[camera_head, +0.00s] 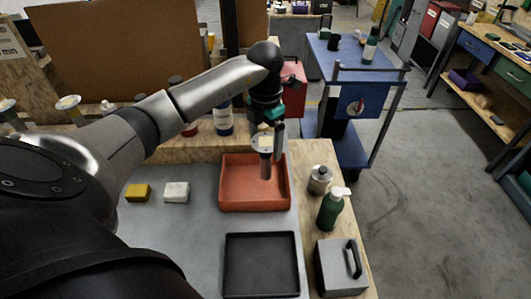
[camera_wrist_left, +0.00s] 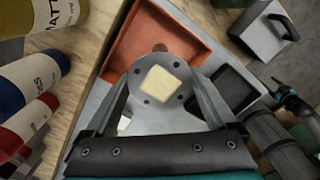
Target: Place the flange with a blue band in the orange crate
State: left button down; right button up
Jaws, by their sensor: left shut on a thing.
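The orange crate (camera_head: 230,187) stands on the grey work surface in the head view; it also shows in the left wrist view (camera_wrist_left: 185,30). My left gripper (camera_head: 270,134) is above the crate, shut on a flange (camera_head: 265,165). The flange hangs with its stem pointing down, over or within the crate's right part; I cannot tell how high its lower end is. In the left wrist view, the flange (camera_wrist_left: 142,98) is a grey disc with bolt holes and a pale centre, between the fingers. No blue band is visible on it.
A black tray (camera_head: 262,265) lies in front of the crate. A metal flask (camera_head: 319,180), a green pump bottle (camera_head: 331,210) and a grey box with a handle (camera_head: 340,268) stand at right. Yellow (camera_head: 138,192) and white (camera_head: 176,192) blocks lie left. Bottles (camera_head: 223,120) stand behind.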

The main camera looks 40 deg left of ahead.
pick_arm(q)
notch_tip(320, 180, down, 4)
jog(key=shift+f, duration=0.1)
jog(key=shift+f, duration=0.15)
grip_release()
jog(key=shift+r, duration=0.25)
notch_tip(320, 180, up, 12)
jog(key=shift+f, duration=0.1)
